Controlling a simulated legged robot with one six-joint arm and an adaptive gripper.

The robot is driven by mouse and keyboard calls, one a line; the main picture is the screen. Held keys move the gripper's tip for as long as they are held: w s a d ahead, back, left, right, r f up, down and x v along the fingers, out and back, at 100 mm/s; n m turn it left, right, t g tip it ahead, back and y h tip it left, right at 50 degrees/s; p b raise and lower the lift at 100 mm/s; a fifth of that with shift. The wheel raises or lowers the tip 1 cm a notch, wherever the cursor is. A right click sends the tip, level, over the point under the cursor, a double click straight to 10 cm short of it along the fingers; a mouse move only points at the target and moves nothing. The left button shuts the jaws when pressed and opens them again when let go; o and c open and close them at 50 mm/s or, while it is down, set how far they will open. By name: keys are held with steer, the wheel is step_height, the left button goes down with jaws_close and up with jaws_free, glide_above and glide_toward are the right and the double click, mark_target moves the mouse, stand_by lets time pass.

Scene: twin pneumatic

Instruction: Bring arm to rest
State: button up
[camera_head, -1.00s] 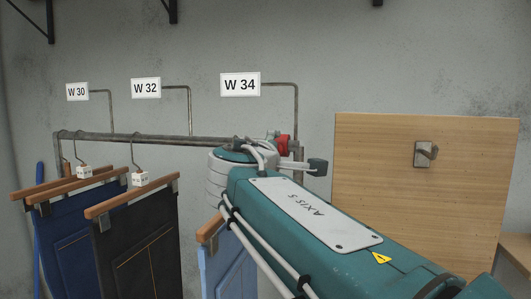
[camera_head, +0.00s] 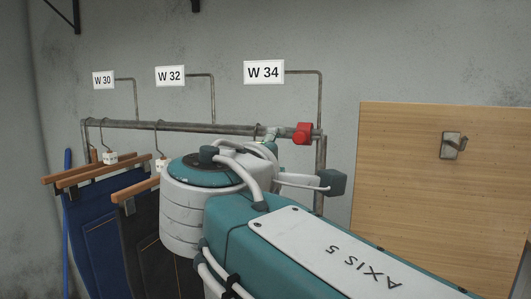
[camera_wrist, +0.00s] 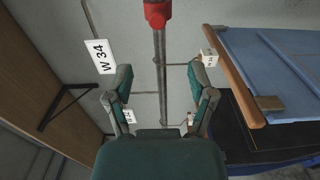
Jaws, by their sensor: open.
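My gripper (camera_wrist: 160,72) shows in the wrist view with its two teal and grey fingers spread apart and nothing between them. The rail's red end cap (camera_wrist: 158,14) and post lie beyond the fingers.
The clothes rail (camera_head: 170,126) carries signs W 30 (camera_head: 103,80), W 32 (camera_head: 170,76) and W 34 (camera_head: 263,72). Dark blue trousers (camera_head: 95,240) and black trousers (camera_head: 150,243) hang at left.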

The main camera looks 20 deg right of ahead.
steer(key=s+d+f+m+g+y, duration=0.2)
steer(key=s+f+g, duration=0.1)
steer(key=f, duration=0.7)
steer(key=s+d+f+m+g+y, duration=0.2)
steer(key=s+d+f+g+y, duration=0.1)
steer(key=f, duration=0.8)
steer(key=s+a+f+m+g+y, duration=0.3)
steer(key=s+f+m+y, duration=0.2)
steer(key=f, duration=0.8)
steer(key=s+m, duration=0.1)
steer(key=s, duration=0.1)
steer(key=shift+s+a+f+m+y, duration=0.15)
steer(key=shift+s+a+m+y, duration=0.15)
steer(key=shift+s+a+m, duration=0.1)
